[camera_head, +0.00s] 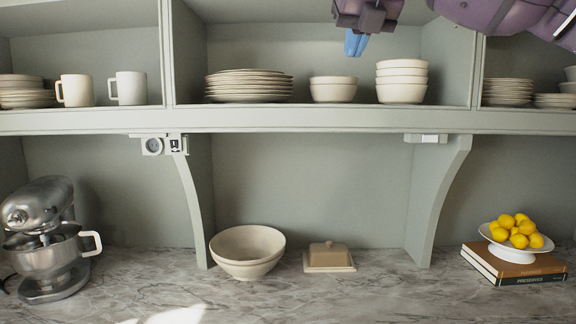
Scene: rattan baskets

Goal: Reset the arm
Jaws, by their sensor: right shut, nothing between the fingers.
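My right arm comes in from the top right corner as purple links. Its gripper (356,42) hangs at the top of the view with its blue fingers pointing down, in front of the open upper shelf. The fingers are together and nothing shows between them. They are apart from the dishes below. My left gripper and left arm do not show in this view.
The upper shelf (330,121) holds mugs (76,90), stacked plates (248,86) and bowls (402,82). On the marble counter (390,295) stand a mixer (45,250), a large bowl (247,250), a butter dish (328,258) and a lemon bowl (516,253) on books. The counter front is clear.

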